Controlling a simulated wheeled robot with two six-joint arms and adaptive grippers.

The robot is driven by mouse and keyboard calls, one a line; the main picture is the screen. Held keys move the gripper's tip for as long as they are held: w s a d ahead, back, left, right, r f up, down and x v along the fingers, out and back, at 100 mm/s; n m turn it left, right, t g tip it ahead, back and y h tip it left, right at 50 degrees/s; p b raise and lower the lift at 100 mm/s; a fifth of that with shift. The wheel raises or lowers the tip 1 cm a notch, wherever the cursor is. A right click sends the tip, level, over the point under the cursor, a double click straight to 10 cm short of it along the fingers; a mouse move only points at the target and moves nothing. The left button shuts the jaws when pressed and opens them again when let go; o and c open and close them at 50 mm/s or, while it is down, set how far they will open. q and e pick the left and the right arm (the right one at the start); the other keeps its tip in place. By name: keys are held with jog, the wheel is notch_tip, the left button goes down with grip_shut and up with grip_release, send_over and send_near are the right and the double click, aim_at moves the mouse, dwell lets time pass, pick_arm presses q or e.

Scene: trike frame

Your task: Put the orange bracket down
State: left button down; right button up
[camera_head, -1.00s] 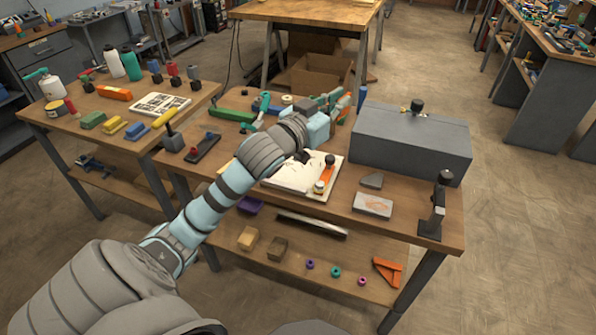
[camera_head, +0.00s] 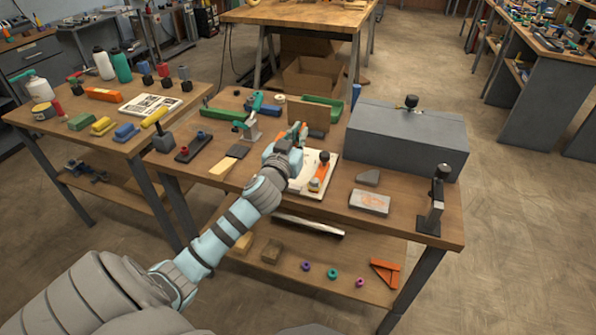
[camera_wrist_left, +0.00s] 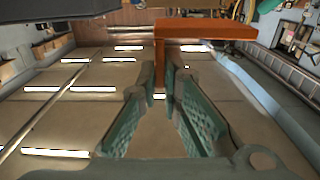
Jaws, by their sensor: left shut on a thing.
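My left gripper (camera_head: 298,134) is over the middle of the workbench, above the back edge of a white board. In the left wrist view its two green fingers (camera_wrist_left: 163,92) are shut on the orange bracket (camera_wrist_left: 205,28). The bracket's narrow stem is between the fingertips and its wide bar lies crosswise beyond them. In the head view only a small orange part of the bracket shows at the fingers, the rest being hidden by the gripper. I cannot tell how high it is above the bench. My right gripper is not in view.
The white board (camera_head: 299,187) bears an orange-and-black tool (camera_head: 320,172). A large grey box (camera_head: 408,140) stands to the right, with a grey stone block (camera_head: 369,202) in front. A brown box (camera_head: 308,115) is behind the gripper. An orange triangular piece (camera_head: 386,272) lies on the lower shelf.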

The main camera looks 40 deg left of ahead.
pick_arm(q)
notch_tip(320, 180, down, 10)
jog(key=b, duration=0.4)
jog(key=shift+r, duration=0.25)
jog(key=c, duration=2.2)
grip_release()
jog(key=shift+f, duration=0.2)
jog(key=o, duration=0.4)
jog(key=shift+r, duration=0.1)
